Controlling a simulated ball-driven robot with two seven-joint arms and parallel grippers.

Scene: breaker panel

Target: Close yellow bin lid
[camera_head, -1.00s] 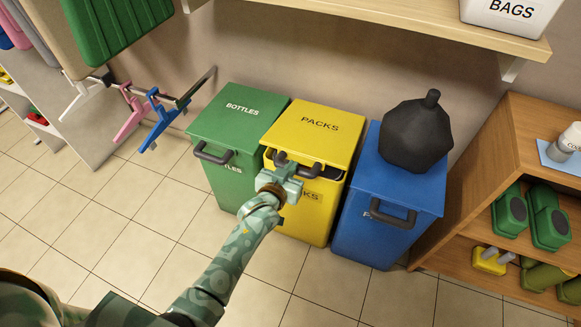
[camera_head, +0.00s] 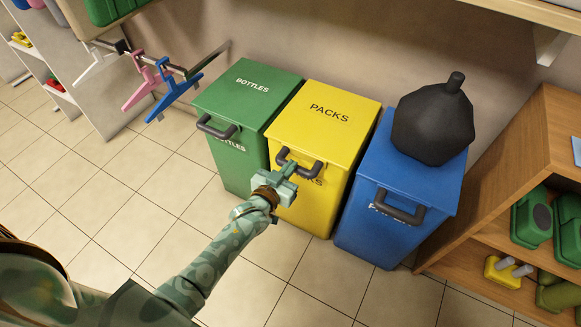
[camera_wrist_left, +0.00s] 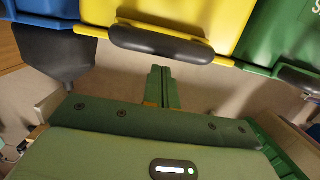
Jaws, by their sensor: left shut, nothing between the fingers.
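The yellow bin (camera_head: 312,205) stands between the green and blue bins, and its lid (camera_head: 326,117), marked PACKS, lies flat and closed on it. A dark handle (camera_head: 302,163) sits at the lid's front edge; the same handle (camera_wrist_left: 160,43) shows in the left wrist view. My left gripper (camera_head: 283,172) is shut and empty, in front of the bin just by the handle. In the left wrist view its shut fingers (camera_wrist_left: 161,88) are close to the handle; whether they touch it I cannot tell. My right gripper is not in view.
The green bin (camera_head: 247,92) is at left with its lid closed. The blue bin (camera_head: 392,231) at right carries a black bag (camera_head: 434,125) on its lid. A wooden shelf (camera_head: 470,212) stands at far right. Hangers (camera_head: 172,90) hang at left. The floor in front is clear.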

